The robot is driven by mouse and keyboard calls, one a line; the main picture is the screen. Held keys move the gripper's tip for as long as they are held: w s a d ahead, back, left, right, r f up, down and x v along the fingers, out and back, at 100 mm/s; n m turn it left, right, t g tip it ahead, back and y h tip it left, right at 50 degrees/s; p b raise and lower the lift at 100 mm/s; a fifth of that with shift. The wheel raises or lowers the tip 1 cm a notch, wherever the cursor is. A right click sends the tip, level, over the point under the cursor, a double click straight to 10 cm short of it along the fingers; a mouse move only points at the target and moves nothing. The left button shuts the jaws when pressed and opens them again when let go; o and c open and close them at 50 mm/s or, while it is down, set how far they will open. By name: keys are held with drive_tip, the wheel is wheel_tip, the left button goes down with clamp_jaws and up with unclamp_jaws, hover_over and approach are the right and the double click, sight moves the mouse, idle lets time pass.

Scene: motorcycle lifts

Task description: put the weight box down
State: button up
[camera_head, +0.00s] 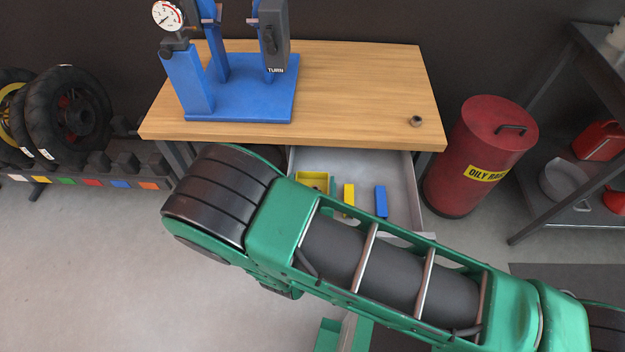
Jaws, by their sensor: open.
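A small open yellow box (312,181), which looks like the weight box, sits in the pulled-out drawer (403,185) under the workbench, at the drawer's left side. Its inside shows dark, and I cannot make out its contents. My green arm crosses in front of the drawer and hides its lower left part. My gripper is not visible; the arm links hide whatever is behind them.
A blue balancing stand (240,104) with a gauge stands on the wooden workbench (360,85). A small dark metal part (416,121) lies near its right edge. Yellow (349,195) and blue (381,200) pieces lie in the drawer. A red oily-rags bin (478,150) stands right; tyres (70,115) left.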

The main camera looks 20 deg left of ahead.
drive_tip(key=v, duration=1.2)
drive_tip(key=shift+r, duration=0.3)
drive_tip(key=shift+w, duration=0.1)
